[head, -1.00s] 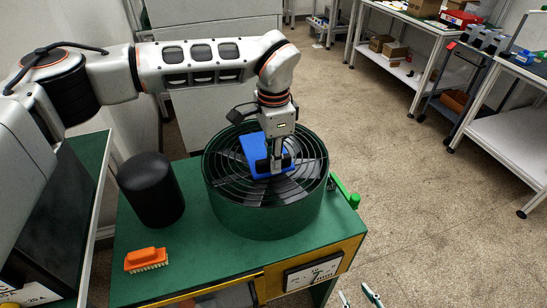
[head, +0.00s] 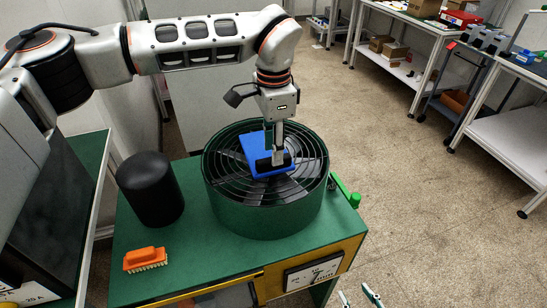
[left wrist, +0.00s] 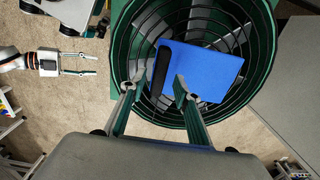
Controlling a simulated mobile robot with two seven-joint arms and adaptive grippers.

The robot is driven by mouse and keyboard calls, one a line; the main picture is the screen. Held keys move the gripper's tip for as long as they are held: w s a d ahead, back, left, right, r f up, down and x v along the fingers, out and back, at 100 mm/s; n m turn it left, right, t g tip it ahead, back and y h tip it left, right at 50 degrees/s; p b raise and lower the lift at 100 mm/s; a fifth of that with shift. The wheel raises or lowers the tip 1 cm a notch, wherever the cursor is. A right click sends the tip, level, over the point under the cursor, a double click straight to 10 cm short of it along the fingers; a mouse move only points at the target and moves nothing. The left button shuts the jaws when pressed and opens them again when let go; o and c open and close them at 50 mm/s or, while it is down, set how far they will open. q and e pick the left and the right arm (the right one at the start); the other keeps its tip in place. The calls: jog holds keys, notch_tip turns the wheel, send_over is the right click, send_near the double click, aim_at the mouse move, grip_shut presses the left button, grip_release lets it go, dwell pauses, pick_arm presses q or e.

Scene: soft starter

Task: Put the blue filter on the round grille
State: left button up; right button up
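The blue filter (head: 262,150) lies flat on top of the round grille (head: 240,190), a green drum with dark concentric wire rings. The filter has a black grip strip along one side and also shows in the left wrist view (left wrist: 215,72), turned slightly against the rings. My left gripper (head: 278,157) is just above the filter's black strip. In the left wrist view its two fingers (left wrist: 157,84) are apart, with the strip between and beyond their tips. My right gripper (left wrist: 80,64) is open and empty, away from the grille; its fingertips (head: 358,296) show at the head view's bottom edge.
A black cylinder (head: 150,189) and an orange brush (head: 146,259) stand left of the grille on the green bench top (head: 205,250). A green handle-like part (head: 354,201) is at the bench's right edge. Open floor lies to the right, with shelving tables beyond.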

pick_arm(q)
notch_tip(320, 180, up, 8)
jog(key=shift+r+b, duration=0.25)
jog(key=shift+b, duration=0.2)
jog(key=shift+s, duration=0.1)
